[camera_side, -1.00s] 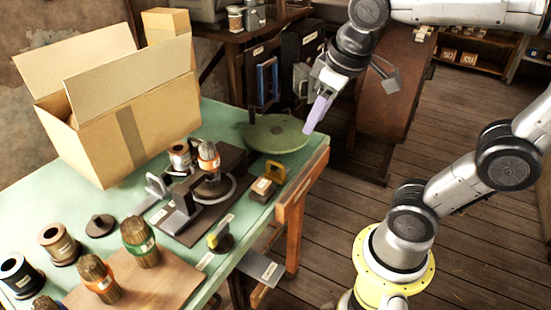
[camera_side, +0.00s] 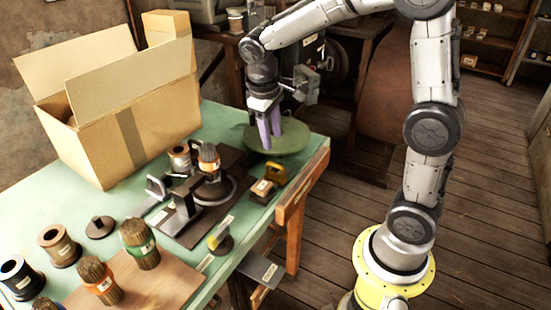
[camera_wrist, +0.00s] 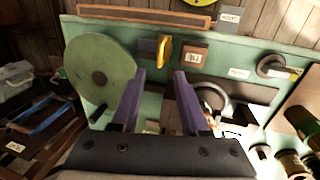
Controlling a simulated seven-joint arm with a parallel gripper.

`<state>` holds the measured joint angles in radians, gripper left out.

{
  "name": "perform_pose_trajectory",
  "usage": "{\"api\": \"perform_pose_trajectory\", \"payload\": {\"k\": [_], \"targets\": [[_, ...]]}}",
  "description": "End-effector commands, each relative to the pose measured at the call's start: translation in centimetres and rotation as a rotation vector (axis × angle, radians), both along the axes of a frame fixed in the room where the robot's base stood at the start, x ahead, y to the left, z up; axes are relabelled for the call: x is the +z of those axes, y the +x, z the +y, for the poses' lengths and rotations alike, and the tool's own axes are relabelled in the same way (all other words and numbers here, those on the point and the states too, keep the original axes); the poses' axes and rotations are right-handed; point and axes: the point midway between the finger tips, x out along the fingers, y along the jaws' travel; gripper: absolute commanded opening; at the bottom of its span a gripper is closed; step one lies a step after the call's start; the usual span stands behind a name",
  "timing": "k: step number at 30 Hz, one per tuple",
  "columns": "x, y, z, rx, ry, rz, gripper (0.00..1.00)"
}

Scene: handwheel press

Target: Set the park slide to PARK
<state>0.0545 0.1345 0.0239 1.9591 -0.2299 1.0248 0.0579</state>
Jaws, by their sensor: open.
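I cannot tell for sure which part is the park slide, and the small labels are not readable. A small yellow-handled piece (camera_side: 273,172) stands near the table's right edge, beside a dark block with a label (camera_side: 262,189). Both show in the wrist view, the yellow piece (camera_wrist: 163,48) and the block (camera_wrist: 192,56) just beyond my fingertips. The dark press base (camera_side: 190,222) lies to their left in the side view. My gripper (camera_side: 271,144) is open and empty, its purple fingers pointing down at the green disc (camera_side: 292,139). It also shows in the wrist view (camera_wrist: 160,75), apart from the yellow piece.
A large cardboard box (camera_side: 125,120) fills the back left of the green table (camera_side: 110,205). A second yellow-tipped part (camera_side: 219,236) stands near the front edge. Floor to the right is open.

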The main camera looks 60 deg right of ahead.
Motion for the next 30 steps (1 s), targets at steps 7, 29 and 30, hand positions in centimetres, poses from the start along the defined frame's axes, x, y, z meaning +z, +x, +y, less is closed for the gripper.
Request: {"api": "perform_pose_trajectory", "payload": {"k": [7,29,30], "targets": [[-4.9,-0.1,-1.0,-0.001,0.000,0.005,0.45],[-8.9,0.0,-1.8,0.000,0.000,-0.001,0.36],[-8.9,0.0,-1.8,0.000,0.000,-0.001,0.28]]}}
